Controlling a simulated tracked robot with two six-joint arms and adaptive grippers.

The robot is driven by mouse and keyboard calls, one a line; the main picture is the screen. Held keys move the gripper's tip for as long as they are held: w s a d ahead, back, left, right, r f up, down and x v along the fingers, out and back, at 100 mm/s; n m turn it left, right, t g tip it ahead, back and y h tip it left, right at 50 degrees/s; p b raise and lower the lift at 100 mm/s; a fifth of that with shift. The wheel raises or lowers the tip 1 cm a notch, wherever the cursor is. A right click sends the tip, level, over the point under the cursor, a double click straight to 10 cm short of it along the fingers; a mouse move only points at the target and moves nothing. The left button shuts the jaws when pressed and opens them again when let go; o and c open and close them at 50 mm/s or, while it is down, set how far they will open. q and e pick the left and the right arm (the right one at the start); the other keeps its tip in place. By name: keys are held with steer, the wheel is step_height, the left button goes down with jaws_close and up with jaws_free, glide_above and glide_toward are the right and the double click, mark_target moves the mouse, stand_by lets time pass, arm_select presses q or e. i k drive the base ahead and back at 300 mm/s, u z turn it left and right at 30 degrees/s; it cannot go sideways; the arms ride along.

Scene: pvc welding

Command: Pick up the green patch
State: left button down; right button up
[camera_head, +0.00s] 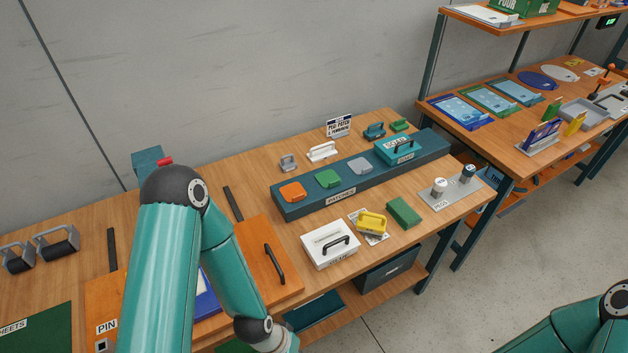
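A small green patch (328,178) sits on a long dark teal rack (340,194) with a label that seems to read "PATCHES". An orange patch (292,192) is to its left and a grey patch (360,166) to its right. A plain green block (403,212) lies on the table in front of the rack. A smaller green piece (399,125) is behind the rack. My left arm bends down at the front left, and its wrist reaches the bottom edge, so the gripper is out of frame. My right arm shows only at the bottom right corner, without its gripper.
A white case (330,243) with a black handle and a yellow block (371,223) stand in front of the rack. A teal case (398,147) sits on the rack's right end. A grey plate (450,191) with two cylinders is at the table's right. My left arm hides part of an orange board (262,262).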

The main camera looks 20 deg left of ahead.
mark_target(328, 179)
steer(key=z, duration=0.1)
steer(key=i, duration=0.25)
steer(key=u, duration=2.9)
steer(key=k, duration=1.6)
steer(key=z, duration=0.7)
steer(key=i, duration=1)
steer(key=u, duration=0.05)
